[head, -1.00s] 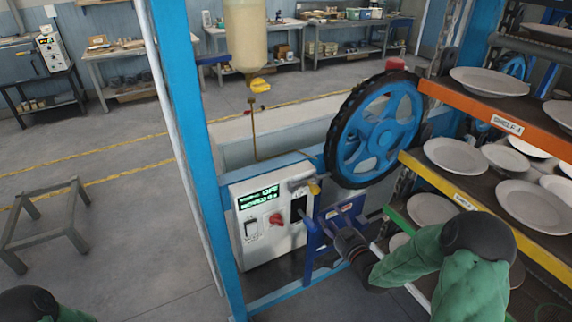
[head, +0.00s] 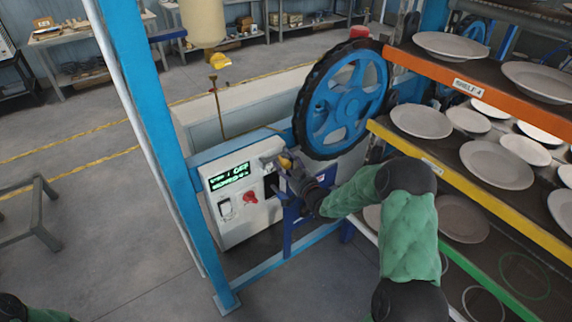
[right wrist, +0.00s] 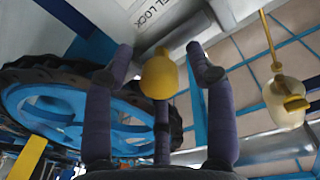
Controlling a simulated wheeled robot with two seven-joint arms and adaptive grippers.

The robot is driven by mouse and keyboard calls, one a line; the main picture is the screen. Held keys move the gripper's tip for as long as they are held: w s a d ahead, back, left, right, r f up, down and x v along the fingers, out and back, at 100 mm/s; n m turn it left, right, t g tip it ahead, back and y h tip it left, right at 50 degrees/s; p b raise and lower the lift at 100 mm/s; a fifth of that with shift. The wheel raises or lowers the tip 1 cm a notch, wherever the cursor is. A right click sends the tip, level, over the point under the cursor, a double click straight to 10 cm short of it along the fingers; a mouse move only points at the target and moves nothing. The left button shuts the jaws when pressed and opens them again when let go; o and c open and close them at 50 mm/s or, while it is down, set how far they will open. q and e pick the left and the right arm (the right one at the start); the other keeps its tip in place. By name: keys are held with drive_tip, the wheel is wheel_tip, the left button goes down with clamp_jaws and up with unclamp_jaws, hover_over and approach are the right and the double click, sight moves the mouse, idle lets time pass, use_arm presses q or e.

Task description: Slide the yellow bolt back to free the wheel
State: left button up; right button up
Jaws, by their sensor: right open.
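The yellow bolt's knob (head: 286,161) is at the upper right corner of the white control box (head: 240,190). In the right wrist view the rounded yellow knob (right wrist: 158,77) shows between my two spread fingers, near the "LOCK" lettering. My right gripper (head: 294,178) is open at the knob, with a finger on each side; I see no clear contact. The blue wheel (head: 347,98) with its black tyre stands just right of the box, and in the right wrist view the wheel (right wrist: 50,108) fills the left side. My left gripper is out of view.
Racks of white plates (head: 498,165) stand close on the right, beside my right arm. A blue post (head: 150,130) rises left of the box. A yellow-ended hanging pull (head: 220,62) is behind the box. A low stool frame (head: 30,215) stands at the left; the floor between is clear.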

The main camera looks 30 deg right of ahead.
sight(270, 162)
drive_tip(key=shift+w, duration=0.15)
clamp_jaws()
drive_tip(key=shift+a+b, duration=0.65)
drive_tip(key=shift+a, duration=1.55)
drive_tip(key=shift+d, duration=0.1)
drive_tip(key=shift+c, duration=1.9)
unclamp_jaws()
drive_tip(key=o, duration=0.4)
drive_tip(key=shift+s+a+r, duration=0.1)
drive_tip(key=shift+s+a, duration=0.1)
drive_tip(key=shift+d, duration=0.1)
